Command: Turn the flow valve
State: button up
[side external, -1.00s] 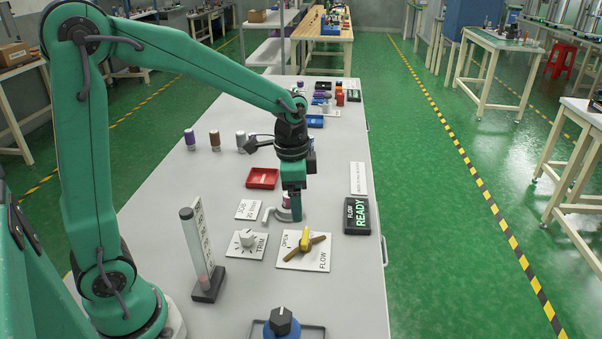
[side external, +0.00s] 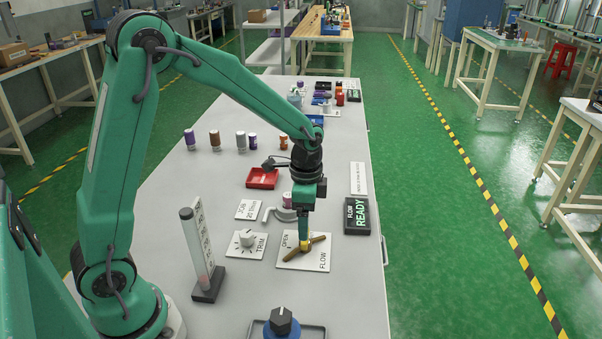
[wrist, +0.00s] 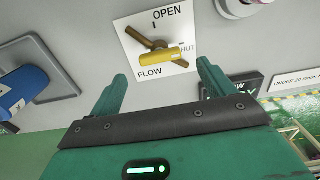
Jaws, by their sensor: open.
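The flow valve (side external: 293,253) is a brown cross bar with a yellow grip on a white plate marked OPEN and FLOW. In the wrist view the yellow grip (wrist: 163,56) lies roughly crosswise below the OPEN mark, beside the partly covered SHUT lettering. My gripper (side external: 306,245) is over the valve and hides part of the yellow grip in the side view. In the wrist view my gripper (wrist: 160,72) is open, its two green fingers apart with the valve showing between and beyond their tips. I cannot tell whether a finger touches the valve.
The FLOW READY display (side external: 356,216) is to the right. A red tray (side external: 262,178) and a grey hook-shaped piece (side external: 277,214) lie behind. A blue knobbed unit (side external: 282,324) stands in front.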

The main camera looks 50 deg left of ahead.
jog(key=shift+f, duration=2.55)
jog(key=c, duration=1)
